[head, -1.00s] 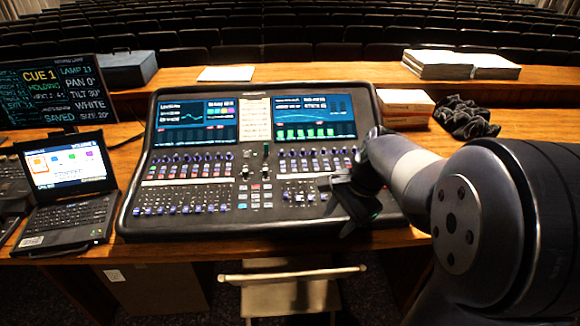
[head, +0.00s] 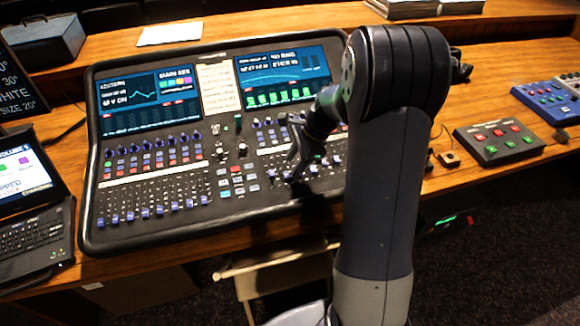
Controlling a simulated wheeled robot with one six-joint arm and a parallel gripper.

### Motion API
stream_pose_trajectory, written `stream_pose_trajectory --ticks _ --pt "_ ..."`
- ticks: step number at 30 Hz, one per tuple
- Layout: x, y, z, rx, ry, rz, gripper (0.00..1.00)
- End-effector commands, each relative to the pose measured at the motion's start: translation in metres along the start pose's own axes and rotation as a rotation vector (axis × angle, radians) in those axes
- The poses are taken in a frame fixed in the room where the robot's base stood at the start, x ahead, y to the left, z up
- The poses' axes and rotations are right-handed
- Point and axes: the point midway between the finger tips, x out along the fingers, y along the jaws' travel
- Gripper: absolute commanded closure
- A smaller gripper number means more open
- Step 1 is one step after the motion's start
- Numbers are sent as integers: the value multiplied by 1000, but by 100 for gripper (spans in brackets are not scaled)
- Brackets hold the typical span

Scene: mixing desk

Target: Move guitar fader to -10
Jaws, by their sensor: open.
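The mixing desk (head: 240,200) is a dark console with two screens, rows of knobs and a row of blue-capped faders (head: 160,211) along its front left. More controls lie at its right, partly hidden by my arm. My gripper (head: 292,172) is over the right part of the desk, just right of the coloured middle buttons, pointing down and open. I cannot tell whether it touches a control. The fader labels are too small to read, so I cannot tell which one is the guitar fader.
A laptop (head: 38,235) stands left of the desk. A box with red and green buttons (head: 499,139) and a blue pedal unit (head: 553,98) lie at the right. A white paper (head: 170,33) lies behind. A chair (head: 275,270) stands below the front edge.

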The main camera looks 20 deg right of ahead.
Motion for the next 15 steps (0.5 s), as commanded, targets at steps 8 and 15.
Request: stream_pose_trajectory --ticks 8,15 --pt "31 0 0 0 0 1 56" --pt "34 0 0 -1 1 -1 56"
